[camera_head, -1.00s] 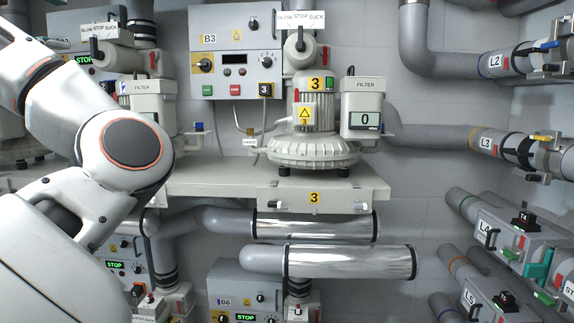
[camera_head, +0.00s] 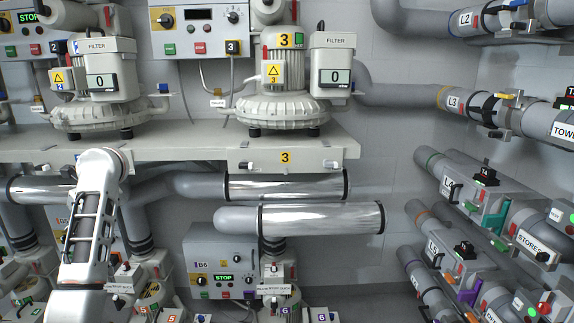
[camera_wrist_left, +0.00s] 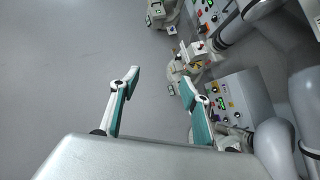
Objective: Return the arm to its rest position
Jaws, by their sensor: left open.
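My left arm (camera_head: 92,225) comes up from the lower left in the head view and stands in front of the lower blowers, bent at the top. Its gripper is not seen in the head view. In the left wrist view my left gripper (camera_wrist_left: 160,92) is open, with its two green-lined fingers apart and nothing between them. Grey floor shows behind the fingers, and machines stand beyond the right finger. My right gripper is in neither view.
Blower 3 (camera_head: 283,98) and blower 2 (camera_head: 100,105) stand on a shelf (camera_head: 190,147). Silver pipes (camera_head: 300,218) run below it, above control box B6 (camera_head: 222,265). Pipes L2, L3 (camera_head: 452,101) and several valve boxes line the right wall. Open floor (camera_wrist_left: 70,60) shows in the wrist view.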

